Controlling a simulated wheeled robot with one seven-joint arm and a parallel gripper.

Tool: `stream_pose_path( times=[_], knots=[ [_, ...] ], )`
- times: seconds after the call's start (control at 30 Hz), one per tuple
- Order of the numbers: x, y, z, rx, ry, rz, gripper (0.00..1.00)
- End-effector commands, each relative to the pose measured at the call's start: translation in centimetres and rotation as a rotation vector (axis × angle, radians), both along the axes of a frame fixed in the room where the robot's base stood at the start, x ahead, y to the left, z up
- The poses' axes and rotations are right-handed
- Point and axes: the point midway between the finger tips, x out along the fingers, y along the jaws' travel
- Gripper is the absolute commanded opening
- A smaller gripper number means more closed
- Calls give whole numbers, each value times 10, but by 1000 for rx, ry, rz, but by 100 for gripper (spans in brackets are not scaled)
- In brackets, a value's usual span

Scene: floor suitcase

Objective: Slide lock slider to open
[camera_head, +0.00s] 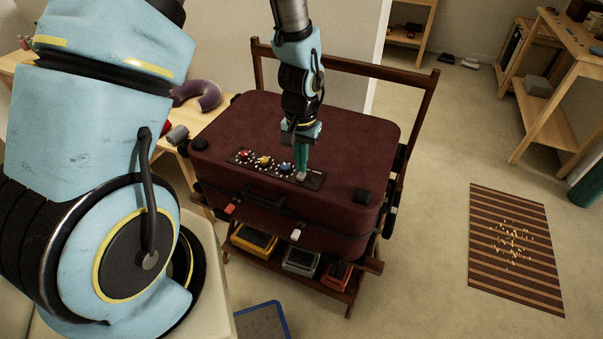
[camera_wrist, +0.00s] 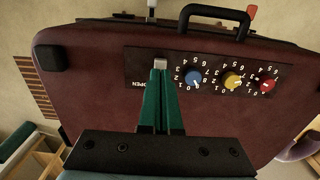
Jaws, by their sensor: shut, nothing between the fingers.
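A dark red suitcase (camera_head: 350,150) lies flat on a wooden stand. On its lid is a black lock panel (camera_head: 318,182) with a red dial (camera_wrist: 266,85), a yellow dial (camera_wrist: 233,82) and a blue dial (camera_wrist: 194,78). A light grey lock slider (camera_wrist: 160,64) shows at the end of the panel beside the blue dial, near the word OPEN. My gripper (camera_wrist: 160,72) is shut and empty, with its green fingertips at the slider, apparently touching it.
Latches (camera_head: 295,235) and a black handle (camera_wrist: 217,20) are on the suitcase's front side. The stand (camera_head: 427,110) has a raised back rail and a lower shelf with several boxes (camera_head: 253,240). A striped mat (camera_head: 515,250) lies on open floor at right.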

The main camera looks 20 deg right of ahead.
Motion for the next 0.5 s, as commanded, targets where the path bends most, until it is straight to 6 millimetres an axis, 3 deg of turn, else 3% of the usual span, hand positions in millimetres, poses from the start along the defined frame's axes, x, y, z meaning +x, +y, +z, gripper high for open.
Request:
stream_pose_path(
  times=[0.5],
  knots=[
    [0, 0, -7, 0, 0, 0, 0]
  ],
)
